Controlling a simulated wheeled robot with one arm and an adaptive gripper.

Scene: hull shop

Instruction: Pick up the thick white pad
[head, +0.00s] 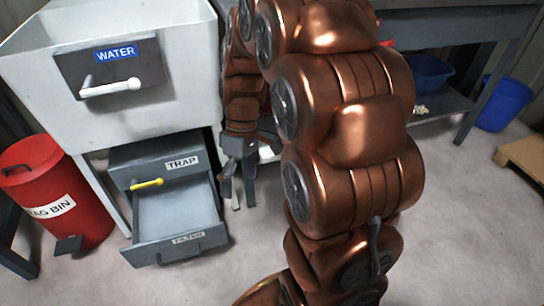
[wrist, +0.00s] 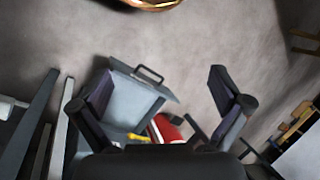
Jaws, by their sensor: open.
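My gripper (head: 238,188) hangs with its fingers pointing down, just right of an open grey drawer (head: 180,252) labelled FILTER. In the wrist view my gripper (wrist: 162,88) is open, its two fingers spread and nothing held between them. The drawer also shows in the wrist view (wrist: 172,93), between the fingers and nearer the left one. A pale flat surface fills the drawer's inside; I cannot tell whether it is the thick white pad or the bare drawer floor. No other thick white pad can be made out.
Above the drawer are a TRAP panel with a yellow handle (head: 147,184) and a white tank with a WATER panel (head: 110,70). A red bin (head: 50,200) stands left of the drawer. A blue bucket (head: 503,102) is far right. The floor in front is clear.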

